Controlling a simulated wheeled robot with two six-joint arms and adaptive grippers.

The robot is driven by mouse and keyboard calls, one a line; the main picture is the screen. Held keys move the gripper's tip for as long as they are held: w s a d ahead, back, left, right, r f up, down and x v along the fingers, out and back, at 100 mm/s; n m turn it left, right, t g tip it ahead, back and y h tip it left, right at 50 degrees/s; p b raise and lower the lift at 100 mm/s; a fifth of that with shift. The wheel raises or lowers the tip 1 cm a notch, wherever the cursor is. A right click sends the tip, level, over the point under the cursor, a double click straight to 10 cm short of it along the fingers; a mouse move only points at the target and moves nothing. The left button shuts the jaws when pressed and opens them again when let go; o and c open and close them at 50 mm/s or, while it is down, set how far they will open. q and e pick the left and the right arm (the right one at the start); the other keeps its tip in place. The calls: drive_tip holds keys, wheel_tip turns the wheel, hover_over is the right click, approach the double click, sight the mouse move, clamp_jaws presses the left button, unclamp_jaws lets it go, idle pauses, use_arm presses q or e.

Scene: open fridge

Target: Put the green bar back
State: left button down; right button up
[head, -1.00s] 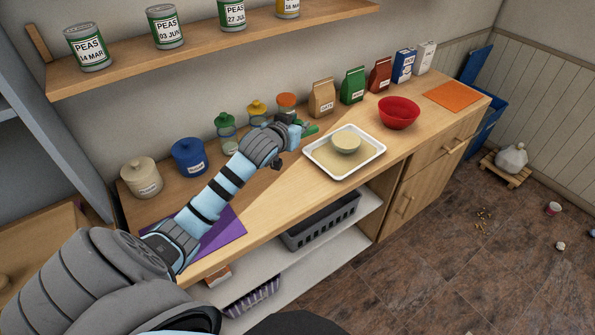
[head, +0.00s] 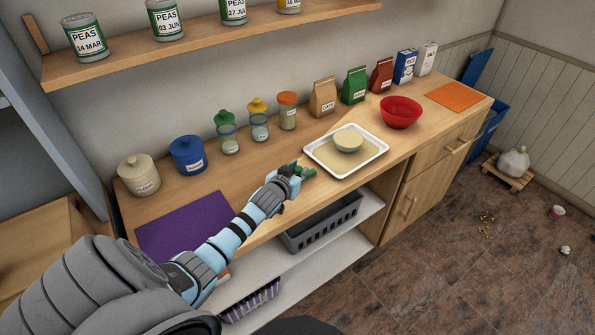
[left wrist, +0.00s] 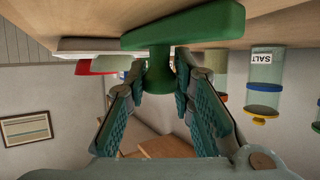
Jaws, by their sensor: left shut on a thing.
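The green bar (head: 308,173) is at the tip of my left gripper (head: 297,172), over the counter just left of the white tray (head: 376,156). In the left wrist view, the green bar (left wrist: 185,28) is a thick rounded bar with a round stem. My left gripper (left wrist: 160,85) is shut on the stem, one finger on each side. That view is upside down, with the wooden counter at its top. I cannot tell whether the bar touches the counter. My right gripper is not in view.
A small tan bowl (head: 348,141) sits in the tray, with a red bowl (head: 400,112) beyond. Several jars, including an orange-lidded one (head: 288,112), and bags line the wall. A purple mat (head: 185,229) lies at the left. A grey crate (head: 322,224) is on the shelf below.

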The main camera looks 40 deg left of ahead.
use_arm(q)
drive_tip(key=c, duration=1.4)
unclamp_jaws()
drive_tip(key=shift+f, duration=0.15)
drive_tip(key=p+v, duration=0.2)
drive_tip(key=v, duration=1.2)
drive_tip(key=shift+d, duration=0.45)
drive_tip(key=shift+s, duration=0.1)
